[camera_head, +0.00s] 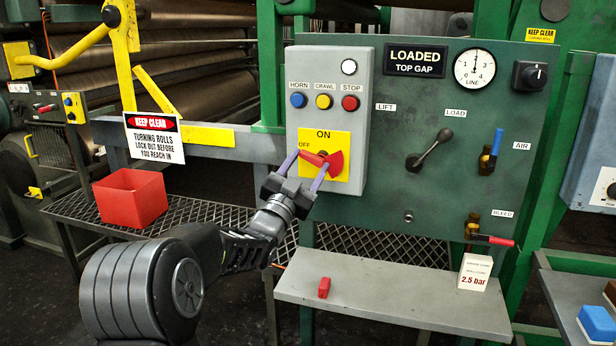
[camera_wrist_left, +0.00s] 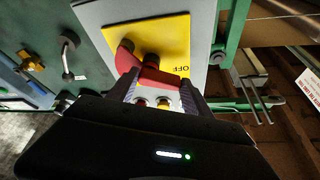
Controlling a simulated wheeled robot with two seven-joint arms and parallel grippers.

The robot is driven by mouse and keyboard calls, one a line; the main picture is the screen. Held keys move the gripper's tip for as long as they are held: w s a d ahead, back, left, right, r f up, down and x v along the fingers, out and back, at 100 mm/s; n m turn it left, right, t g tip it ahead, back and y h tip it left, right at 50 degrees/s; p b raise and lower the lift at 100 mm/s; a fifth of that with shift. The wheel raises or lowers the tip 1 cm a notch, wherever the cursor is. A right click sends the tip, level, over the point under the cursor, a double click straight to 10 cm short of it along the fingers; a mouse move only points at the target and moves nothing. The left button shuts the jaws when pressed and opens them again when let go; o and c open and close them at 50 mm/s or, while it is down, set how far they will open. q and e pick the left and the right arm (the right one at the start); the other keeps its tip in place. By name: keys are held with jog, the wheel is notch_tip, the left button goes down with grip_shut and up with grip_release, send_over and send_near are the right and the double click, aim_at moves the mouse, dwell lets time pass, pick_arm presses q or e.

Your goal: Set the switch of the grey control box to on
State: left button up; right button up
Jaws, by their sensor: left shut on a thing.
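The grey control box (camera_head: 362,110) hangs on the left of a green panel, with a yellow switch plate (camera_head: 345,140) low on its front. The plate reads ON at the top and OFF at the left. The red switch handle (camera_head: 335,163) points left, toward OFF. My left gripper (camera_head: 312,158) is shut on the outer part of this handle, one finger on each side. In the left wrist view, the red handle (camera_wrist_left: 158,77) runs between the fingers, and the yellow plate (camera_wrist_left: 172,32) lies behind. My right gripper is not in view.
Blue, yellow and red buttons (camera_head: 324,101) sit above the switch. A black lever (camera_head: 430,150) and valve handles are on the green panel (camera_head: 400,220) to the right. A grey shelf (camera_head: 400,298) below bears a red tag (camera_head: 324,287). A red bin (camera_head: 130,198) stands left.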

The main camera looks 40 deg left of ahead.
pick_arm(q)
jog(key=m+h+b, duration=0.1)
jog(key=m, duration=0.1)
jog(key=shift+m, duration=0.4)
jog(key=shift+r+m+h+b, duration=0.2)
jog(key=shift+m+h, duration=0.15)
jog(key=shift+m, duration=0.25)
jog(key=shift+r+m+h+b, duration=0.15)
jog(key=shift+m+h, duration=0.2)
jog(key=shift+m, duration=0.25)
jog(key=m, duration=0.1)
jog(key=m+g+h, duration=0.1)
jog(key=m, duration=0.1)
jog(key=shift+r, duration=0.3)
jog(key=m+g+p, duration=0.1)
jog(key=m, duration=0.1)
jog(key=m+g+h+p, duration=0.1)
jog(key=m, duration=0.2)
jog(key=d+m+p, duration=0.1)
jog(key=m+p, duration=0.1)
jog(key=shift+w+r+m+g, duration=0.2)
jog(key=shift+r+m+g, duration=0.2)
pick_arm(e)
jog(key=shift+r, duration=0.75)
pick_arm(q)
jog(key=o, duration=1.4)
jog(key=shift+c, duration=0.2)
